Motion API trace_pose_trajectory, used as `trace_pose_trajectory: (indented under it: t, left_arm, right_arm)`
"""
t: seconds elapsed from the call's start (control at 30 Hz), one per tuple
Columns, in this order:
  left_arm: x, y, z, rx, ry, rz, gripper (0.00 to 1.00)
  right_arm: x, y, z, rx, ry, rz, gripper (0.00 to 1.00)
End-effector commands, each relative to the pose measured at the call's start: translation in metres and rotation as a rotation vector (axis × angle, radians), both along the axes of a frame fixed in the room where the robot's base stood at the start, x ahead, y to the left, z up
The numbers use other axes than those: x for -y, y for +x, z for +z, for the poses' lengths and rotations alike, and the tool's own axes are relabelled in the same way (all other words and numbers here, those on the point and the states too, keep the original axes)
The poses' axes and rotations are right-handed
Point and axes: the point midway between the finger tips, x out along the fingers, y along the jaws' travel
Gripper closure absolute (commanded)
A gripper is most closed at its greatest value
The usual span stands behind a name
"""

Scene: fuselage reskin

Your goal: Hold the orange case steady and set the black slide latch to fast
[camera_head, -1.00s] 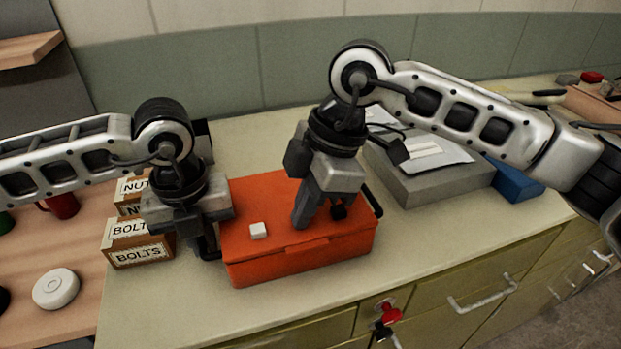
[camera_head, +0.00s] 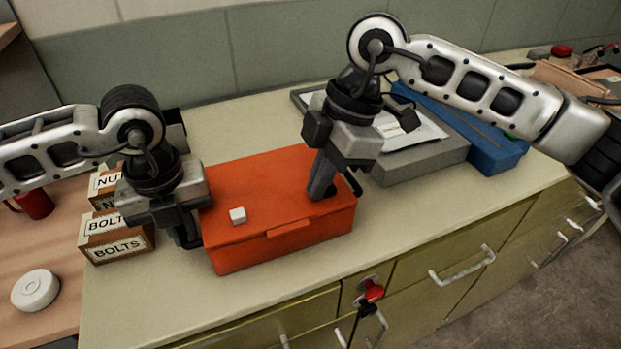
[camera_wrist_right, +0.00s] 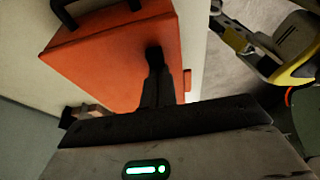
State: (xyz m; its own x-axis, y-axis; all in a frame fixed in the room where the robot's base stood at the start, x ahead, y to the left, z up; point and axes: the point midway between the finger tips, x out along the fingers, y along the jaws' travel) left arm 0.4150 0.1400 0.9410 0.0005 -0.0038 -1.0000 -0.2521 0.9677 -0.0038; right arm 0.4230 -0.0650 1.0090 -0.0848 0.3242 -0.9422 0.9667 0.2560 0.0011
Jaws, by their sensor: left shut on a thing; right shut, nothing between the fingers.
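The orange case (camera_head: 265,235) lies closed on the counter, with a small white block (camera_head: 238,215) on its lid. My left gripper (camera_head: 190,236) is at the case's left end and shut; what is between its fingers is hidden, apparently the case's end handle. My right gripper (camera_head: 320,193) is shut and empty, pointing down at the right part of the lid. A small dark patch (camera_wrist_right: 153,51) shows at its fingertips in the right wrist view; I cannot tell whether it is the black slide latch or shadow. A black handle (camera_head: 352,182) is at the right end.
Cardboard boxes marked nuts and bolts (camera_head: 118,245) stand left of the case. A grey tray with papers (camera_head: 420,160) and a blue case (camera_head: 490,150) lie behind right. A red knob (camera_head: 372,290) is on the cabinet front. The counter before the case is clear.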

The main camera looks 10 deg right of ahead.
Motion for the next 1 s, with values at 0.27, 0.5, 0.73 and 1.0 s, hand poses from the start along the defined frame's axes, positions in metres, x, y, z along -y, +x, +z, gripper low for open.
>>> trace_pose_trajectory:
  t: [0.27, 0.5, 0.73, 1.0]
  left_arm:
    - [-0.003, 0.0, 0.0, 0.0, 0.009, 0.004, 1.0]
    - [-0.003, 0.0, 0.0, -0.001, 0.007, 0.003, 1.0]
    - [-0.002, 0.0, 0.0, -0.001, 0.006, 0.003, 1.0]
    - [-0.002, 0.0, 0.0, 0.0, 0.004, 0.002, 1.0]
  right_arm:
    - [-0.002, 0.0, -0.001, 0.0, -0.008, -0.003, 1.0]
    - [-0.042, -0.011, 0.0, 0.0, -0.002, 0.005, 1.0]
    - [-0.02, -0.004, 0.054, 0.004, -0.001, -0.004, 1.0]
    - [-0.008, -0.002, 0.089, 0.001, -0.003, -0.001, 1.0]
